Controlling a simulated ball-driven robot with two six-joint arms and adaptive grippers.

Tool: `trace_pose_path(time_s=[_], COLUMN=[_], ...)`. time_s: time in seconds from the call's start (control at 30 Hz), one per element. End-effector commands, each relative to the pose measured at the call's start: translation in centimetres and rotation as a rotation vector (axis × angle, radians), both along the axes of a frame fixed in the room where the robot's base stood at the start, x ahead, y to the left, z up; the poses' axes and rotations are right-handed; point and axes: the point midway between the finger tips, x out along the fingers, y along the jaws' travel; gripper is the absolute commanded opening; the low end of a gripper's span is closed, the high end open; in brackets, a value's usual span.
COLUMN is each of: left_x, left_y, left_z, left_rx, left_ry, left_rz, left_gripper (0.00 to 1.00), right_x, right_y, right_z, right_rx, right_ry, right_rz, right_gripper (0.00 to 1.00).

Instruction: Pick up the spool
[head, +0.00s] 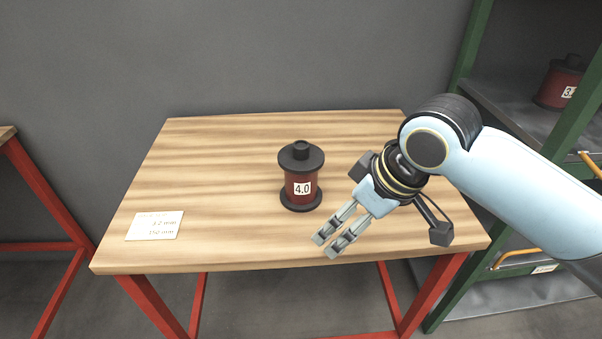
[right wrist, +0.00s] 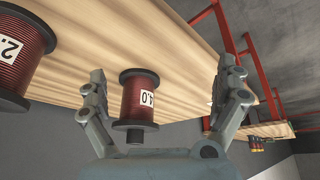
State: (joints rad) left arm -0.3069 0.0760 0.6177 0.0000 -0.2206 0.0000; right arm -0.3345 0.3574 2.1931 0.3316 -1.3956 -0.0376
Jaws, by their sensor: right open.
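The spool (head: 298,180) is wound in dark red, has black flanges and a white 4.0 label, and stands upright on the wooden table. My right gripper (head: 327,245) is open and empty, above the table to the lower right of the spool in the head view. In the right wrist view the spool (right wrist: 134,100) appears upside down between the two fingers of the right gripper (right wrist: 163,78), nearer the left finger. I cannot tell from this view how far ahead it is. My left gripper is not in view.
A white card (head: 155,226) lies on the table's left side. A second red spool (right wrist: 22,45), labelled with a 2, shows in the right wrist view. A green-framed shelf (head: 505,105) at the right holds another red spool (head: 560,84). The table's left half is mostly clear.

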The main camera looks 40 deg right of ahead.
Motion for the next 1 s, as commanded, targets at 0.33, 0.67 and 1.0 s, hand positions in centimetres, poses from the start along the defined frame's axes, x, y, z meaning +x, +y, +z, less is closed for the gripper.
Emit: trace_pose_path(time_s=[0.33,0.67,1.0], left_x=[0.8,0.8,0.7], left_y=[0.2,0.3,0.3], left_z=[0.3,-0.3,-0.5], left_rx=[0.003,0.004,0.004], left_ry=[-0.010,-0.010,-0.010], left_rz=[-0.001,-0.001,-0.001], left_gripper=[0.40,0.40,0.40], right_x=[9.6,12.7,14.3], right_y=[-3.8,-3.2,-2.0], right_z=[9.1,6.8,3.6], right_rx=[0.063,0.085,0.085], right_ry=[-0.125,-0.138,-0.137], right_rz=[0.173,0.189,0.189], right_gripper=[1.00,1.00,1.00])
